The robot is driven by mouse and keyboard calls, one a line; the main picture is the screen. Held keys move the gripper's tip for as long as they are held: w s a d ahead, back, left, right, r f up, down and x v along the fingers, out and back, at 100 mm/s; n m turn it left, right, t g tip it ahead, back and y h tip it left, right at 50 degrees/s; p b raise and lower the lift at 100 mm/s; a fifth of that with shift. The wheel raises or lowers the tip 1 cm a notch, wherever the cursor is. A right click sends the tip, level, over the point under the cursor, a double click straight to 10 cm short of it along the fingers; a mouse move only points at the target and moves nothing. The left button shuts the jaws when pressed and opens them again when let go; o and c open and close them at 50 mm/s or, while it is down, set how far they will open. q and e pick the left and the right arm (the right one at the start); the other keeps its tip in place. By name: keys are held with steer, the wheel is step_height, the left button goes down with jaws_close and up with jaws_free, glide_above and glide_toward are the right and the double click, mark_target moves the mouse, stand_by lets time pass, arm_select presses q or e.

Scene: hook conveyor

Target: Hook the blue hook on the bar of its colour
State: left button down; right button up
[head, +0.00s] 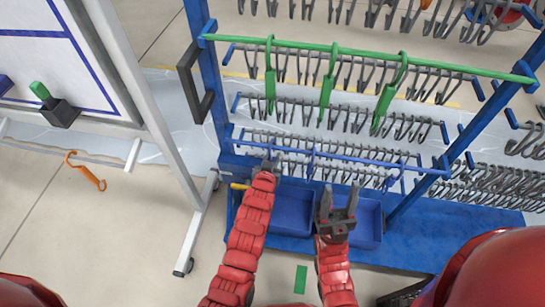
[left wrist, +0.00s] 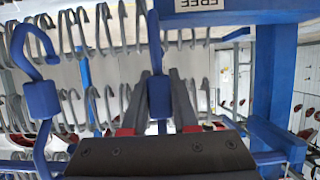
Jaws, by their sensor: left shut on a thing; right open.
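The blue bar (head: 350,158) runs across the front of the rack, below the green bar. My left gripper (head: 270,165) is at the left end of this bar. In the left wrist view my left gripper (left wrist: 157,110) is shut on the handle of a blue hook (left wrist: 159,97). My right gripper (head: 338,203) is open and empty, in front of the blue trays.
Three green hooks (head: 328,92) hang on the green bar (head: 450,67). Rows of grey hooks (head: 300,112) fill the rack behind. Blue trays (head: 290,212) stand below. An orange hook (head: 86,171) appears at the left, near a white board (head: 60,55) on a stand.

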arm_select(q)
steer(key=c, duration=0.6)
jaws_free()
steer(key=shift+f, duration=0.2)
steer(key=shift+s+r, duration=0.1)
